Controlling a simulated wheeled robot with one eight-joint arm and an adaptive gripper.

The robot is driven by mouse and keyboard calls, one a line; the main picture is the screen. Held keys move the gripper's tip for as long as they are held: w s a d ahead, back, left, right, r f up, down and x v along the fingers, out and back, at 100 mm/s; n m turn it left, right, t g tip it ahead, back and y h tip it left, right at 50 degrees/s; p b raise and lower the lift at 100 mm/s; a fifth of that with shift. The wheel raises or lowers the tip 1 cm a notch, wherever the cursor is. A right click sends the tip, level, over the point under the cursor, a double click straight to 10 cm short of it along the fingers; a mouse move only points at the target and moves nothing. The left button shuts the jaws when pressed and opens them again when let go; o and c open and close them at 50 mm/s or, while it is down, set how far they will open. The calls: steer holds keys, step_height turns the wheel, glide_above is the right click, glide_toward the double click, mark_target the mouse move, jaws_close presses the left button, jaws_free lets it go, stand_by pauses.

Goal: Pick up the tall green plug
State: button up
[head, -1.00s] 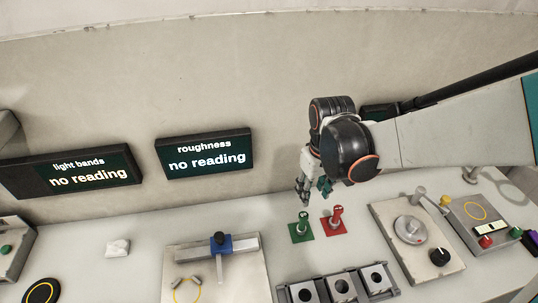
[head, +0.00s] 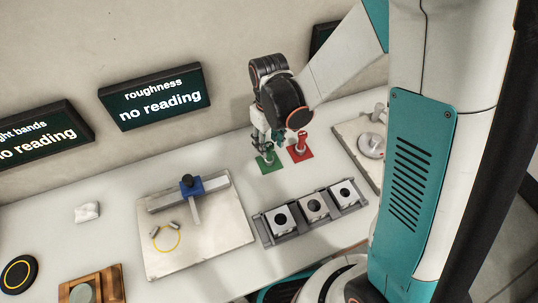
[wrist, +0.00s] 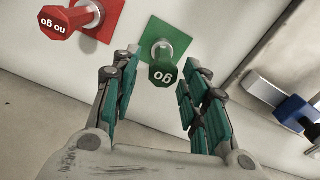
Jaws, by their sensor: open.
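The tall green plug (wrist: 163,70) stands on a green square plate (wrist: 178,32), its top marked "go", in the wrist view. My gripper (wrist: 161,60) is open, with one finger on each side of the plug in that view; I cannot tell whether either touches it. In the head view my gripper (head: 263,140) is right over the green plate (head: 268,165) and hides much of the plug. A red plug (wrist: 70,22) marked "no go" stands beside it on a red plate, also seen in the head view (head: 300,146).
A rack with three holed blocks (head: 262,228) lies in front of the plugs. A plate with a blue-clamped fixture (head: 220,238) is to the left, and a plate with a round metal part (head: 370,146) to the right.

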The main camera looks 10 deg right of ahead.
mark_target(269, 154)
steer(key=f+b, duration=0.2)
steer(key=f, duration=0.3)
steer(key=shift+s, duration=0.2)
jaws_close()
